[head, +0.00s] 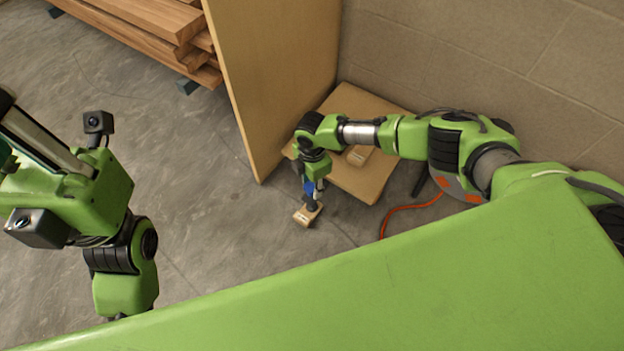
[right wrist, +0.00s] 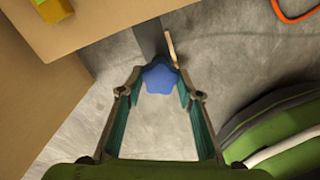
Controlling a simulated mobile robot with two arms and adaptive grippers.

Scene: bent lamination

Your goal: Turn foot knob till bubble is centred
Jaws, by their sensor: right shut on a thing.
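A blue lobed foot knob (right wrist: 160,77) sits between the fingertips of my right gripper (right wrist: 159,80) in the right wrist view, and the gripper is shut on it. In the head view my right gripper (head: 311,188) points down beside the front corner of a tan board (head: 374,183), low over the floor. A yellow block with a green top (right wrist: 52,11), likely the level, lies on the board at the top left of the right wrist view. Its bubble cannot be made out. My left arm hangs at the left of the head view; its gripper is hidden.
A tall tan panel (head: 262,70) stands left of the board, a block wall (head: 480,60) behind. An orange cable (head: 408,206) runs at the right. Stacked timber (head: 150,30) lies upper left.

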